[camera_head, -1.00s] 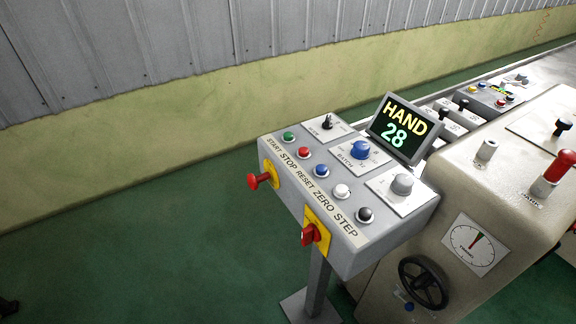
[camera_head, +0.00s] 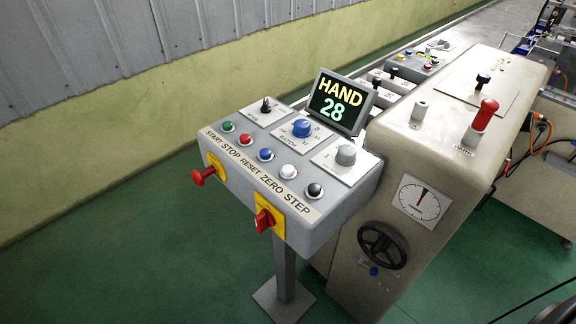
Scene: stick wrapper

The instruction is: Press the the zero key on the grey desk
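The grey desk (camera_head: 300,228) is a sloped control box on a post, in the middle of the head view. Its front row has a green START button (camera_head: 228,126), a red STOP button (camera_head: 246,139), a blue RESET button (camera_head: 265,154), the white ZERO key (camera_head: 288,172) and a black STEP button (camera_head: 315,190). The ZERO key lies between the blue and black buttons, with nothing over it. A tilted screen (camera_head: 341,102) on the desk reads HAND 28. Neither of my grippers can be made out in view.
A red mushroom knob (camera_head: 198,178) and a red switch on yellow (camera_head: 264,220) stick out of the desk's front. A beige machine (camera_head: 450,140) with a handwheel (camera_head: 382,246) stands close on the right. Green floor (camera_head: 120,250) is clear at front left.

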